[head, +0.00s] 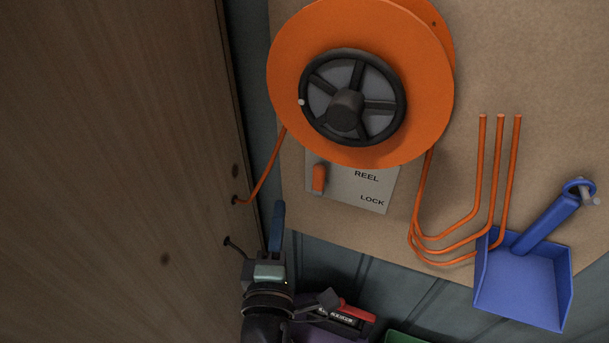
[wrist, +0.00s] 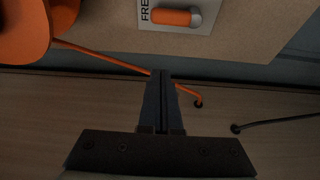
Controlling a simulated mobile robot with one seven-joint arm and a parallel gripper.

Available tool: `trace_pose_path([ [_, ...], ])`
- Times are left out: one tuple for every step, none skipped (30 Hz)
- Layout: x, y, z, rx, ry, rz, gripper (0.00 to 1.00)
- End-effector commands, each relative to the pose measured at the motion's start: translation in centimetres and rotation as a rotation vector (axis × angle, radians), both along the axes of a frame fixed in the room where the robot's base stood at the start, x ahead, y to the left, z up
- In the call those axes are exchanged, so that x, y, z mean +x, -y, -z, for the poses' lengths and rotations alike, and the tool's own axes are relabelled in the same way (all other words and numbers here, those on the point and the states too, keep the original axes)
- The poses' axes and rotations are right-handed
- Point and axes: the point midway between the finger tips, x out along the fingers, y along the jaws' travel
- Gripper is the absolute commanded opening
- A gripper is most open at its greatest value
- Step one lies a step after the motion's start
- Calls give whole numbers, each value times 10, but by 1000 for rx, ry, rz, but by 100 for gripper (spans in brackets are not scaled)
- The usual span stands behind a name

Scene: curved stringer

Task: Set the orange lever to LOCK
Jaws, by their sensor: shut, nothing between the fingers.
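The orange lever (head: 319,179) sits near the left edge of a pale plate (head: 352,189) below the orange reel (head: 287,62). In the head view the plate reads "REEL" above and "LOCK" below, right of the lever. The wrist view also shows the lever (wrist: 172,17), with a grey round end and partial letters "FRE" beside it. The lever lies along the plate; its exact setting is unclear. My gripper (head: 278,207) is below and left of the lever, apart from it. Its fingers are together and empty, also in the wrist view (wrist: 161,74).
A wooden panel (head: 110,150) fills the left side. An orange cable (head: 268,168) runs from reel to panel, near my gripper. Bent orange rods (head: 480,205) and a blue dustpan (head: 525,280) are at the right. A dark cable end (head: 233,244) is close to my gripper.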

Motion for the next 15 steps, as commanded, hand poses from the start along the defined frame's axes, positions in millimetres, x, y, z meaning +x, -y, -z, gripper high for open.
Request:
trace_pose_path([
  [2, 0, -1, 0, 0, 0, 0],
  [4, 0, -1, 0, 0, 0, 0],
  [7, 1, -1, 0, 1, 1, 0],
  [10, 1, -1, 0, 1, 1, 0],
  [13, 1, -2, 0, 2, 1, 0],
  [19, 1, -2, 0, 2, 1, 0],
  [24, 2, -3, 0, 2, 1, 0],
  [29, 2, -3, 0, 2, 1, 0],
  [36, 2, -3, 0, 2, 1, 0],
  [42, 3, -3, 1, 2, 1, 0],
  [48, 3, -3, 1, 2, 1, 0],
  [55, 4, -3, 1, 2, 1, 0],
  [61, 4, -2, 1, 2, 1, 0],
  [66, 4, -2, 1, 2, 1, 0],
  [74, 5, -3, 1, 3, 1, 0],
])
